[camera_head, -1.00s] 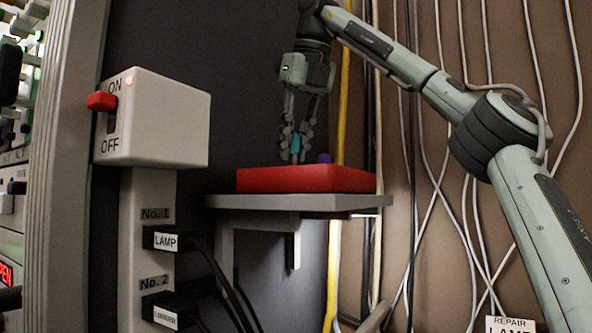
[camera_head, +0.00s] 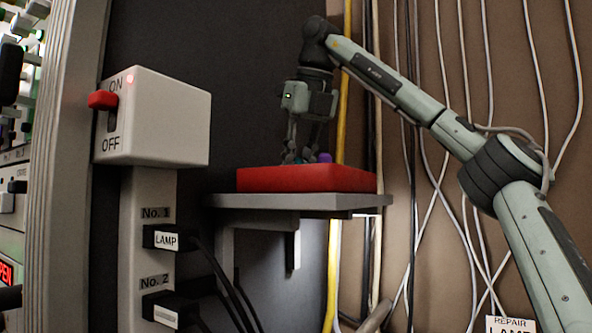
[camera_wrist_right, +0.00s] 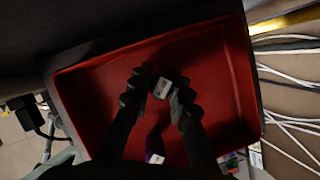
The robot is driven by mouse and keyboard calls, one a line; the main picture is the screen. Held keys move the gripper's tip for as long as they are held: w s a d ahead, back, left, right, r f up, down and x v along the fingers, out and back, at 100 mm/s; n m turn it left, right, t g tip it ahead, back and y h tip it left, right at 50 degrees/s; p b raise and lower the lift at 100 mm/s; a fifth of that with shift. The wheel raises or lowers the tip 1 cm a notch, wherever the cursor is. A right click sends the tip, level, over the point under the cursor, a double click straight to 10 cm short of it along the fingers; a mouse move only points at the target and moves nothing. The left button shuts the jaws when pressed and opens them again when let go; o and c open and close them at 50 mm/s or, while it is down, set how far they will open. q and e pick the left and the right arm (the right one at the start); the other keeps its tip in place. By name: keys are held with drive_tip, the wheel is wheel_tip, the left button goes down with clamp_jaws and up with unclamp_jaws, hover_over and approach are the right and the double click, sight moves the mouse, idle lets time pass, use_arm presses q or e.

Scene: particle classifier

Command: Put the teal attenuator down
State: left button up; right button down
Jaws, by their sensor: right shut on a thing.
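My right gripper (camera_head: 302,155) points down into the red tray (camera_head: 305,180), its fingertips partly hidden behind the tray's front wall. In the right wrist view the gripper (camera_wrist_right: 157,90) is shut on the teal attenuator (camera_wrist_right: 163,88), whose pale end faces the camera. The attenuator is inside the tray's outline, low over the floor; I cannot tell whether it touches. In the head view it is almost wholly hidden by the fingers and the tray wall. My left gripper is not in view.
A purple piece (camera_head: 325,157) is in the tray; it also shows in the right wrist view (camera_wrist_right: 155,150). The tray sits on a grey shelf (camera_head: 240,201). A yellow cable (camera_head: 332,270) and other cables hang on the right. A switch box (camera_head: 165,115) stands left.

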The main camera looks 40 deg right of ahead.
drive_tip(key=shift+f, duration=0.15)
drive_tip(key=c, duration=1.5)
unclamp_jaws()
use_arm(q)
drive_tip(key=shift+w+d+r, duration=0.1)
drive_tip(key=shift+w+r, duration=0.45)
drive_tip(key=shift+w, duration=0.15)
use_arm(e)
drive_tip(key=shift+o, duration=0.3)
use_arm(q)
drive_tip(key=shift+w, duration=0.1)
use_arm(e)
drive_tip(key=shift+r, duration=0.55)
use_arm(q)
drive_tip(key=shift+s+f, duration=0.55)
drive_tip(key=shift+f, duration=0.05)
use_arm(e)
drive_tip(key=v, duration=1.1)
drive_tip(key=shift+s+r, duration=0.2)
drive_tip(key=shift+r, duration=0.1)
